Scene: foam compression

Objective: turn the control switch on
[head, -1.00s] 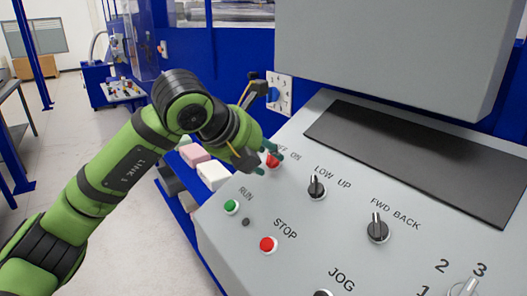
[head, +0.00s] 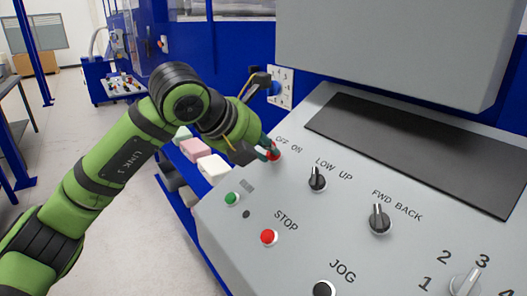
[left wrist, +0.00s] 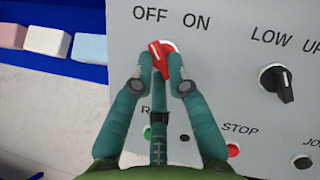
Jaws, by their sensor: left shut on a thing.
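The control switch (head: 275,156) is a red knob below the OFF ON lettering on the grey sloped panel. In the left wrist view, the red knob (left wrist: 160,58) leans toward the upper left, on the OFF side. My left gripper (head: 270,151) is shut on this knob. In the left wrist view, the green fingers of the left gripper (left wrist: 161,75) press on it from both sides and hide part of it. My right gripper is not in view.
The panel also has a LOW UP knob (head: 317,179), a FWD BACK knob (head: 380,219), a green button (head: 232,198) and a red STOP button (head: 268,237). Pink (head: 196,148) and white (head: 214,168) foam blocks stand left of the panel. A grey housing (head: 400,45) overhangs the panel's back.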

